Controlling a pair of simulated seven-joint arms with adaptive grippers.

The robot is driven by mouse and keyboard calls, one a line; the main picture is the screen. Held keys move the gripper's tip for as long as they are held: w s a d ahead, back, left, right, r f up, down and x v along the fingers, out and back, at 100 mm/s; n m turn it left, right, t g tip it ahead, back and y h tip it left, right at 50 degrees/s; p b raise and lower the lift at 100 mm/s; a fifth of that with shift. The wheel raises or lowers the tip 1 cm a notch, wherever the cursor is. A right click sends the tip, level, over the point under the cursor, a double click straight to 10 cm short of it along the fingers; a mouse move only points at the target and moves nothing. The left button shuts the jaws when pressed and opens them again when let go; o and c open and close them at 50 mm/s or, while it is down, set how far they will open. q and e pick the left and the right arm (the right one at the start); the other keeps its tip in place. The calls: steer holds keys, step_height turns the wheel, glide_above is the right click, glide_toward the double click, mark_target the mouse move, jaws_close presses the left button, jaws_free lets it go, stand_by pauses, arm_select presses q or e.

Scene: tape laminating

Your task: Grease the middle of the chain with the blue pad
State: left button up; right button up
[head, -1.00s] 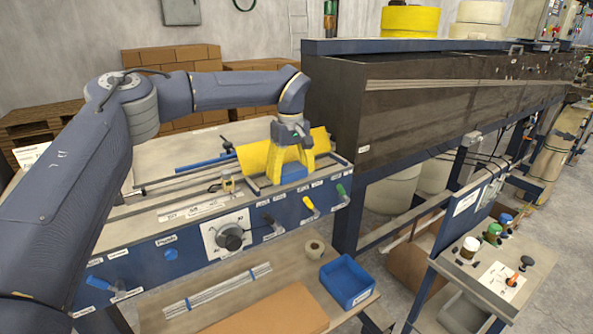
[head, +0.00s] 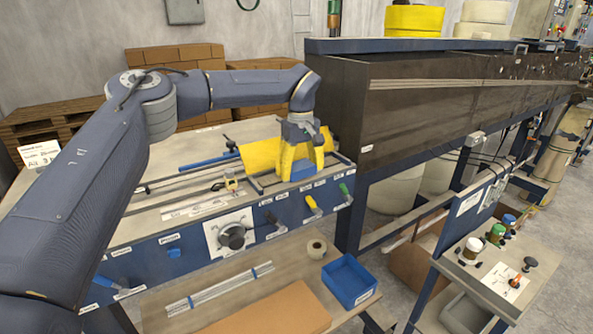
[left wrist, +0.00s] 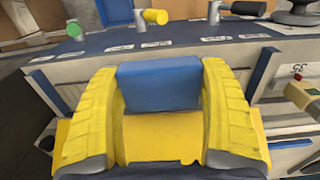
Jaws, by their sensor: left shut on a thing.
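My left gripper (head: 302,166) has yellow fingers and is shut on the blue pad (head: 303,171). It points down over the right end of the blue-fronted machine bench (head: 170,245), beside a yellow tilted cover (head: 258,155). In the left wrist view the blue pad (left wrist: 160,85) sits between the two yellow fingers, with a yellow surface (left wrist: 165,135) below it. I cannot clearly make out the chain; the arm, fingers and cover hide part of this area. My right gripper is not in view.
Levers with yellow (head: 312,204) and green (head: 344,189) handles stick out of the bench front, near a round dark knob (head: 232,236). A large dark machine (head: 400,110) stands close on the right.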

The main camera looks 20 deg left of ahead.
mark_target(321, 171)
arm_select(q)
steer(key=shift+d+f, duration=0.1)
steer(key=shift+w+d+r, duration=0.15)
steer(key=shift+w+d, duration=1.05)
steer(key=shift+w, duration=0.1)
steer(key=shift+w+d+r, duration=0.1)
steer(key=shift+w+d, duration=1.05)
steer(key=shift+w, duration=0.15)
step_height(321, 171, up, 8)
stand_by(0.3)
